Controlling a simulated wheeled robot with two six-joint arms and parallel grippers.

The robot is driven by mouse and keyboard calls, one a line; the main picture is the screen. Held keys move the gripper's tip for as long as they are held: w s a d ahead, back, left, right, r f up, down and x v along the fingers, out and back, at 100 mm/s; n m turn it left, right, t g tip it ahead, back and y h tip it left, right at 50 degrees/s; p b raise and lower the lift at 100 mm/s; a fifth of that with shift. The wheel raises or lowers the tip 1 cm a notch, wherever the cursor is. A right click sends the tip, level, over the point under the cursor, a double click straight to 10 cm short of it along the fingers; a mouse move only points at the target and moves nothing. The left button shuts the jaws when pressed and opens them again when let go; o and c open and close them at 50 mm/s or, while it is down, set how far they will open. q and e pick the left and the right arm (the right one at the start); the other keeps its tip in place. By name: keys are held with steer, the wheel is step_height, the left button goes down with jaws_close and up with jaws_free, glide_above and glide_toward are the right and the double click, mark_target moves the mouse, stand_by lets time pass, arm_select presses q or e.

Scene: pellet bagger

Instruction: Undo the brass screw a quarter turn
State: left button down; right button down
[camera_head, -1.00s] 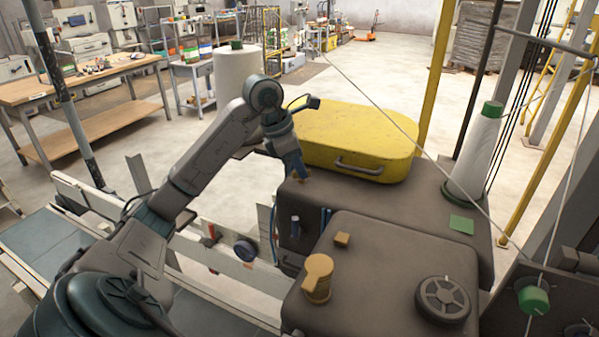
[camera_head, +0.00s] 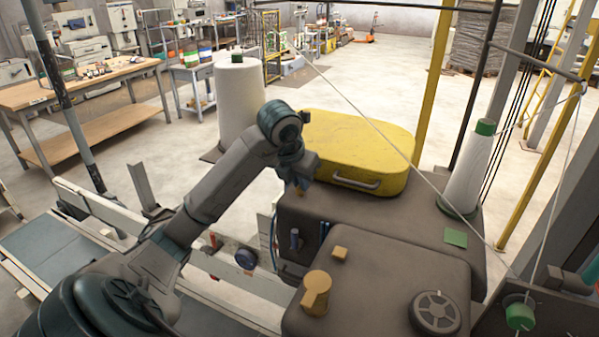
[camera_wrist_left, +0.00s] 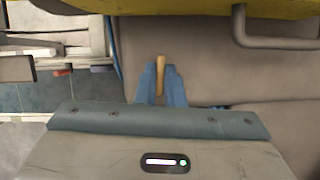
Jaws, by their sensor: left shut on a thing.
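The brass screw shows as a narrow brass-coloured bar (camera_wrist_left: 161,74) in the left wrist view, standing between the two blue fingers of my left gripper (camera_wrist_left: 161,84). The gripper is shut on it, and the bar's end shows past the fingertips. In the head view my left gripper (camera_head: 300,187) points down at the left end of the grey machine body (camera_head: 400,206), just in front of the yellow cover (camera_head: 358,150). Only a small brass patch shows there; the fingers hide the rest. My right gripper is out of view.
A larger brass knob (camera_head: 316,293), a small tan block (camera_head: 340,253) and a black handwheel (camera_head: 437,312) stand on the nearer housing. A white thread cone (camera_head: 468,175) stands at right, with a thread running overhead. The cover's handle (camera_head: 356,184) is close by.

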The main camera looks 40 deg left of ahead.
arm_select(q)
steer(key=shift+r+n+p, duration=0.15)
steer(key=shift+n+p, duration=0.5)
steer(key=shift+n, duration=0.05)
steer(key=c, duration=1.5)
jaws_free()
steer(key=shift+c, duration=0.2)
